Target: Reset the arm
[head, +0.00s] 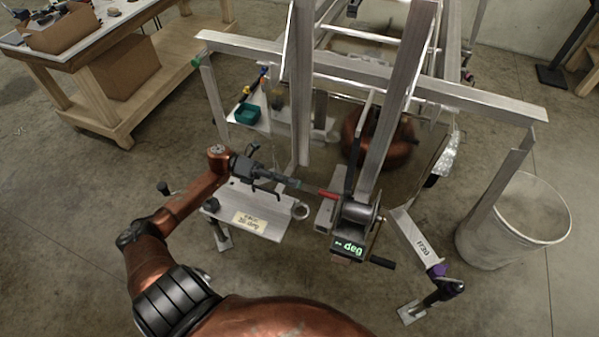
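My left arm (180,205) is copper-coloured and reaches in from the left, bent at the elbow. Its dark gripper (275,177) is over the front of the aluminium trailer frame, above a flat plate (262,222) with a handwritten label. A thin bar with a red end (322,192) lies in line with the gripper and runs toward the winch (357,212). I cannot tell whether the gripper holds this bar or is only near it. The finger gap is too small to make out. My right gripper is not in view.
The trailer's crossbeam (480,100) and uprights stand close beyond the gripper. A teal bin (247,114) sits on a shelf behind. A grey waste bin (498,248) stands at the right. A wooden workbench (105,98) is at the upper left. Floor at left is clear.

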